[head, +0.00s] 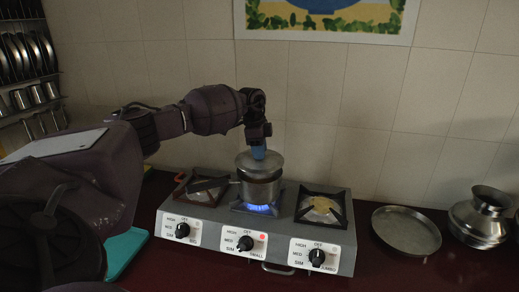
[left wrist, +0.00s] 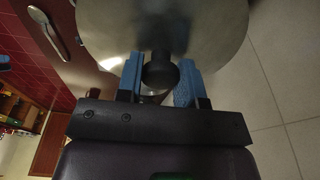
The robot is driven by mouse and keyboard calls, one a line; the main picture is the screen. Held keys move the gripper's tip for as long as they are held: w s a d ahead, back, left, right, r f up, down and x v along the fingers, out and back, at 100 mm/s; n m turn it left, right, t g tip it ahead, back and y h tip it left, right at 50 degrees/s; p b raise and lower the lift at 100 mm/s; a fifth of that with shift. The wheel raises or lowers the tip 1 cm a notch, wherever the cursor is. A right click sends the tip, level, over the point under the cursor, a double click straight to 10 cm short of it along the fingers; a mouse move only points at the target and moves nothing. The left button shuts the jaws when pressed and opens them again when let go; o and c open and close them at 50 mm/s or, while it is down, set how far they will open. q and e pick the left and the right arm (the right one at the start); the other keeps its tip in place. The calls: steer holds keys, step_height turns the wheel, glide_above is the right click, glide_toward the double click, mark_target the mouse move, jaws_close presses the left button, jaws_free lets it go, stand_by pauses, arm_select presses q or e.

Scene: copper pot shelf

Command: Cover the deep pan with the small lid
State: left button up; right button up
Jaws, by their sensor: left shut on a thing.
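The deep pan (head: 262,191) is a metal pot on the middle burner of the stove, above a blue flame. The small lid (head: 250,164) is a round metal disc at the pan's mouth, roughly level. I cannot tell whether it rests on the rim or hangs just above it. My left gripper (head: 259,153) points down over the pan. In the left wrist view, its blue fingers (left wrist: 160,78) are shut on the lid's dark knob (left wrist: 160,70), and the lid (left wrist: 215,30) fills the top. The pan is hidden there. My right gripper is not in view.
The grey stove (head: 270,247) has free burners on both sides. A round metal plate (head: 406,231) and a metal pot (head: 483,217) stand on the dark red counter at right. A teal item (head: 125,250) lies at left. A shelf of metalware (head: 27,60) hangs at far left.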

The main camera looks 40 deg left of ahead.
arm_select(q)
steer(key=shift+f, duration=0.8)
stand_by(0.7)
steer(key=shift+f, duration=1.05)
stand_by(1.0)
steer(key=o, duration=1)
steer(key=shift+o, duration=0.2)
steer(key=shift+a+r, duration=0.1)
steer(key=shift+r, duration=0.15)
steer(key=r, duration=0.3)
steer(key=r+b, duration=0.1)
steer(key=r, duration=0.2)
steer(key=s+a+r+b, duration=0.1)
steer(key=r, duration=0.3)
steer(key=shift+a+r, duration=0.1)
